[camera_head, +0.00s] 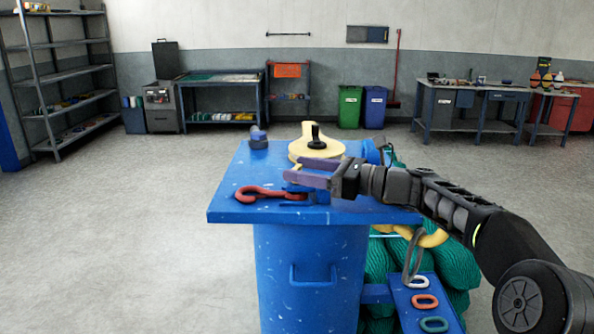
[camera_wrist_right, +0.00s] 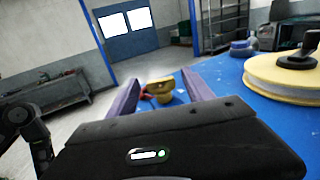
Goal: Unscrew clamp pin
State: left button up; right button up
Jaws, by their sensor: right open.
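My right gripper (camera_head: 292,171) reaches in from the right over the blue tabletop (camera_head: 228,207), its two purple fingers apart and empty. A red hook-shaped metal piece (camera_head: 248,191) lies near the tabletop's front edge, just left of and below the fingers. In the right wrist view a yellow knob-like piece (camera_wrist_right: 160,88) with some red beside it shows beyond and between the fingers (camera_wrist_right: 160,98), apart from them. I cannot tell for sure which part is the clamp pin. My left gripper is not in view.
A cream disc with a black knob (camera_head: 316,142) stands behind my gripper. A small blue-purple fitting (camera_head: 258,138) is at the back left corner. Green netting (camera_head: 455,266) hangs at the right, by a blue plate (camera_head: 405,300) with coloured rings. The floor at left is clear.

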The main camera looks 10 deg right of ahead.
jog(key=b+v, duration=0.1)
jog(key=v, duration=0.5)
jog(key=shift+c, duration=0.6)
